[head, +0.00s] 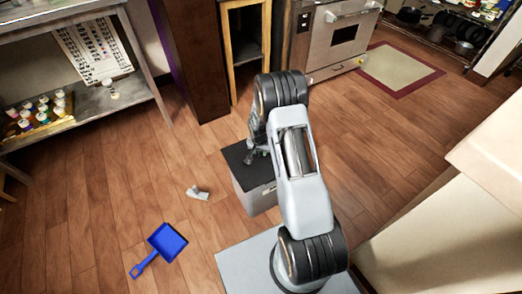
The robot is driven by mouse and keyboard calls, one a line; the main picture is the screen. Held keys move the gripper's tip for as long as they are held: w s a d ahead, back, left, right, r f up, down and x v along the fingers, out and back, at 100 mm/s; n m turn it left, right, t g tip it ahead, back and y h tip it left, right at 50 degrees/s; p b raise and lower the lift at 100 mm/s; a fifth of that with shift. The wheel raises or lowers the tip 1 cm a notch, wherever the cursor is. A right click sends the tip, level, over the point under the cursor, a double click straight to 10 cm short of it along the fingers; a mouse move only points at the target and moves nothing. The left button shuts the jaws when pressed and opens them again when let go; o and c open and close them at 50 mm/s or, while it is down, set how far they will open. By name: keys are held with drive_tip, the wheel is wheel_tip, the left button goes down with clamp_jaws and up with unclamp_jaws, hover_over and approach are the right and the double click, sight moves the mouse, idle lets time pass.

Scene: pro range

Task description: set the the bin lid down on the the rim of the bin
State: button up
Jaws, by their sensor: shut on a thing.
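The bin (258,199) is a light grey box standing on the wooden floor, just beyond my base. The bin lid (235,156) is a dark, flat panel over the top of the bin. My gripper (250,158) points down at the lid's right part and is shut on the lid. My arm hides the right side of the bin and lid. I cannot tell whether the lid touches the rim or sits slightly above it.
A blue dustpan (168,243) and a small pale object (198,193) lie on the floor to the left. A shelf with jars (40,115) stands at upper left. A dark brown cabinet (190,60) and an oven (338,35) stand behind. A pale counter (490,150) is at right.

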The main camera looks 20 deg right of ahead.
drive_tip(key=shift+f+b, duration=0.25)
drive_tip(key=shift+b, duration=0.05)
drive_tip(key=o, duration=0.8)
drive_tip(key=shift+c, duration=0.2)
drive_tip(key=shift+r, duration=0.2)
drive_tip(key=shift+r+p, duration=1.7)
drive_tip(key=shift+r, duration=0.65)
drive_tip(key=o, duration=0.6)
drive_tip(key=shift+c, duration=0.2)
